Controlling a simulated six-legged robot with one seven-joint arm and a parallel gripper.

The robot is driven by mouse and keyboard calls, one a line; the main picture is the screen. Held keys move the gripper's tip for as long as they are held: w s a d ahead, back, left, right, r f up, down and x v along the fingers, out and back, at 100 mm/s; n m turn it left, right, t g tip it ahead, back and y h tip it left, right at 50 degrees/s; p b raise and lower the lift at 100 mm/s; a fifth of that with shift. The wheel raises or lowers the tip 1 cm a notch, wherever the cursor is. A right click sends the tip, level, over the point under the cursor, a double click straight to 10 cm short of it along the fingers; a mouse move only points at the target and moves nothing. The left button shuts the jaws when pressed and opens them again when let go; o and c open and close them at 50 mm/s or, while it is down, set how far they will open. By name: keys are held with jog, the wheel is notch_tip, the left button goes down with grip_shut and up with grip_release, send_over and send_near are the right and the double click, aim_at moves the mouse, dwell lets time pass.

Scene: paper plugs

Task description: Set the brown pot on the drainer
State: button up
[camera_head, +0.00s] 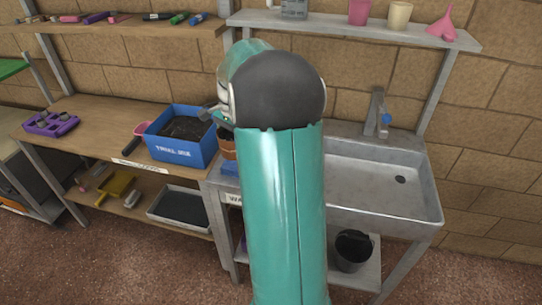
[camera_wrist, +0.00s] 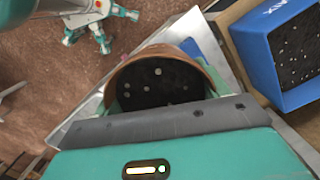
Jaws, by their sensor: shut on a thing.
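The brown pot (camera_wrist: 128,70) shows in the wrist view just past my gripper (camera_wrist: 160,92), with its round rim facing the camera and dark, speckled soil inside. My gripper is shut on it; the grey bar of the gripper hides the near part of the pot. In the head view a small part of the pot (camera_head: 228,146) shows left of my arm, above the left end of the sink bench. A blue item (camera_head: 229,165) lies below it, perhaps the drainer; mostly hidden by my arm. In the wrist view a blue patch (camera_wrist: 190,48) shows behind the pot.
A blue soil box (camera_head: 183,150) stands on the wooden bench to the left, close to the pot. The metal sink (camera_head: 380,190) with its tap (camera_head: 376,115) is at right. A shelf (camera_head: 350,27) with cups and a pink funnel runs above. A black bucket (camera_head: 353,250) stands below.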

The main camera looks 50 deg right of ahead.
jog(key=s+d+f, duration=0.2)
jog(key=d+f, duration=0.1)
jog(key=s+d+f, duration=0.2)
jog(key=d+f, duration=0.1)
jog(key=s+d+f, duration=0.3)
jog(key=shift+s+d, duration=0.1)
jog(key=shift+d, duration=0.15)
jog(key=f, duration=0.3)
jog(key=shift+s+d, duration=0.25)
jog(key=shift+d, duration=0.05)
jog(key=shift+f, duration=0.35)
jog(key=shift+f, duration=0.15)
jog(key=o, duration=1)
